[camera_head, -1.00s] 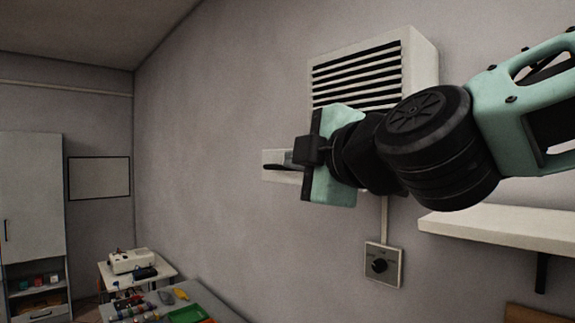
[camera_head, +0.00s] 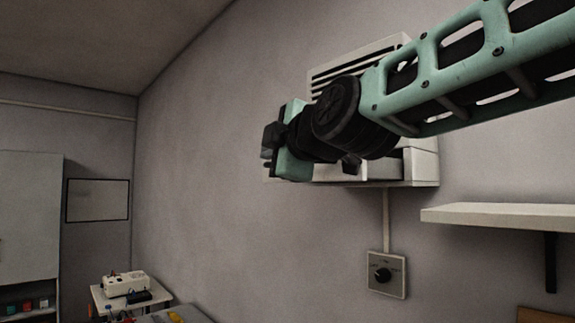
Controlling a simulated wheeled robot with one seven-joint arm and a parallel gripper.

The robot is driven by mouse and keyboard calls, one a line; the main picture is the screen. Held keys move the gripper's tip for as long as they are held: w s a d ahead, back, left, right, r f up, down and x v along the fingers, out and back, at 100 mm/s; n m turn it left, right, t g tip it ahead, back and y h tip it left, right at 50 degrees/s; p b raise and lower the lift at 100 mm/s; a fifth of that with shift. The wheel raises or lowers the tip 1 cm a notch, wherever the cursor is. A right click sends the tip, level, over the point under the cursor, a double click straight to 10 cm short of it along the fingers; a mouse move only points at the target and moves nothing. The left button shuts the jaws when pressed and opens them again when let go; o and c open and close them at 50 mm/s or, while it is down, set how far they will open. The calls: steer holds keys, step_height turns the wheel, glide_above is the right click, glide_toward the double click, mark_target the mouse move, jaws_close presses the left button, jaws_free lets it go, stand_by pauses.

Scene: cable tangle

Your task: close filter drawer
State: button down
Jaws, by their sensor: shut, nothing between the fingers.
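The white wall unit (camera_head: 426,165) with dark louvres (camera_head: 340,73) hangs on the wall, mostly covered by my arm. Its filter drawer (camera_head: 332,173) shows as a pale strip along the bottom, reaching left past the unit's side, so it stands pulled out. Most of the drawer, including its front, is hidden behind my arm and gripper. My gripper (camera_head: 268,152) is shut and empty, pointing left in front of the drawer's outer end. I cannot tell whether it touches the drawer.
A white wall shelf (camera_head: 500,215) juts out at the right, below my arm. A dial box (camera_head: 386,274) is on the wall under the unit. A small table (camera_head: 155,300) with a white device stands at the lower left. The wall left of my gripper is clear.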

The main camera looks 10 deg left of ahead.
steer(key=shift+w+d+f+b, duration=0.25)
steer(key=shift+w+d+b, duration=0.35)
steer(key=shift+w+b, duration=0.3)
steer(key=shift+w+d+f+b, duration=0.2)
steer(key=shift+w+d+b, duration=0.35)
steer(key=shift+w+b, duration=0.3)
steer(key=shift+f, duration=0.1)
steer(key=w+d+b, duration=0.3)
steer(key=w, duration=0.1)
steer(key=w+d+b, duration=0.3)
steer(key=w+d, duration=0.1)
steer(key=w+d+b, duration=0.3)
steer(key=w, duration=0.2)
steer(key=shift+d, duration=0.15)
